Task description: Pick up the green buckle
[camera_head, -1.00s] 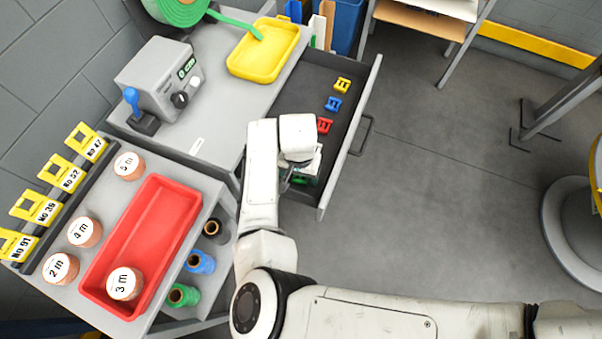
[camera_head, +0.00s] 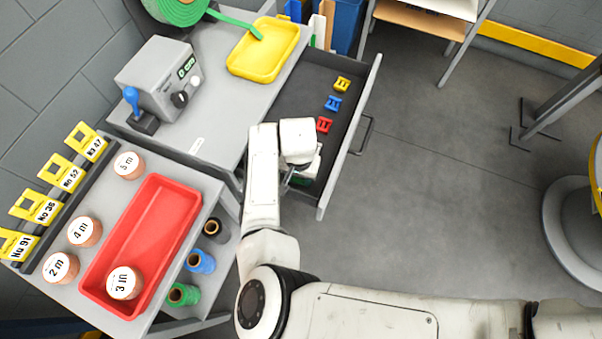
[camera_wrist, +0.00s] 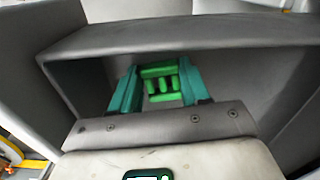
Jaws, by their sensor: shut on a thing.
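The green buckle (camera_wrist: 160,82) shows in the wrist view between the two teal fingers of my gripper (camera_wrist: 158,88). The fingers are shut on its left and right sides. In the head view my gripper (camera_head: 297,180) is at the near end of the open drawer (camera_head: 345,150), and my wrist hides most of it and the buckle. I cannot tell whether the buckle is clear of the drawer floor.
Red (camera_head: 324,125), blue (camera_head: 333,103) and yellow (camera_head: 342,84) buckles lie in a row farther back in the drawer. Drawer walls stand close around my gripper. A grey machine (camera_head: 160,80) and a yellow tray (camera_head: 264,48) are on the bench, left and behind. Open floor lies right.

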